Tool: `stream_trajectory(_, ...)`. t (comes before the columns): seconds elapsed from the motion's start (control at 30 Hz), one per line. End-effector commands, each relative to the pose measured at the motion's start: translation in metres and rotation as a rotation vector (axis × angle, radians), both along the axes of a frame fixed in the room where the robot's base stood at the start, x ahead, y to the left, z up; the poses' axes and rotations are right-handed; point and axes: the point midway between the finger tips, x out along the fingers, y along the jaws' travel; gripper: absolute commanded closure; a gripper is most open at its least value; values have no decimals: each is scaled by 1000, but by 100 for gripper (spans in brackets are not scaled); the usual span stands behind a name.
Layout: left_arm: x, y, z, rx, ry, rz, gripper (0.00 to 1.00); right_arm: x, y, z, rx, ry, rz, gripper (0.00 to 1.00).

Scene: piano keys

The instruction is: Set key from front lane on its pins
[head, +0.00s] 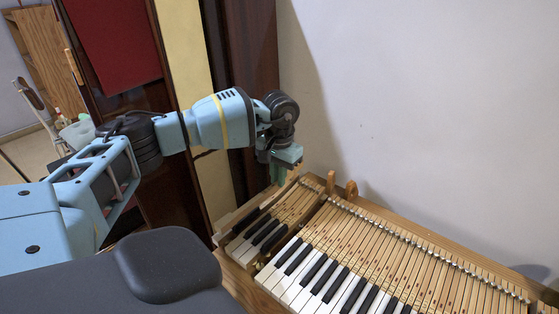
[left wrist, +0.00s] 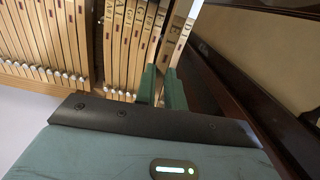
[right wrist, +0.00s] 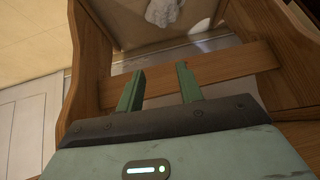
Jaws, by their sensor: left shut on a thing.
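My left gripper (head: 280,172) is at the far left end of the keyboard, near the back ends of the keys. In the left wrist view its green fingers (left wrist: 163,88) are shut on the end of a wooden key (left wrist: 184,32), which looks nearer the camera than its neighbours. That key also shows in the head view as a pale bar (head: 240,211) along the left side. A dark gap (head: 293,232) runs between the short left group of keys (head: 262,232) and the main row (head: 365,255). My right gripper (right wrist: 160,88) is open and empty. The pins under the held key are hidden.
A pale wall (head: 420,90) stands close behind the keyboard. Dark wooden panels (head: 250,50) rise behind my left arm. Wooden pegs (head: 351,189) stick up at the back rail. In the right wrist view a wooden frame with a crossbar (right wrist: 230,68) is below the fingers.

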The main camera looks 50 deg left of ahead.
Motion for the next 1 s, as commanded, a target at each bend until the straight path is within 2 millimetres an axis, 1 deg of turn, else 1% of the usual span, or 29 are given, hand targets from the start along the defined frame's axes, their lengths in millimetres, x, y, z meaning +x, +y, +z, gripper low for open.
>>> stream_trajectory(0.03, 0, 0, -6, 1, 2, 0, 100, 0, 0, -3, 0, 2, 0, 64)
stream_trajectory(0.1, 0, 0, -11, 1, 2, 0, 100, -1, 0, -5, 1, 4, 0, 64)
stream_trajectory(0.5, 0, 0, -34, 0, 0, -1, 100, -4, 1, -15, 3, 15, -2, 64)
stream_trajectory(0.63, 0, 0, -37, 0, -1, -1, 100, -4, 2, -15, 4, 14, -3, 64)
stream_trajectory(1.0, 0, 0, -37, 0, -1, -1, 100, -4, 2, -15, 4, 14, -3, 64)
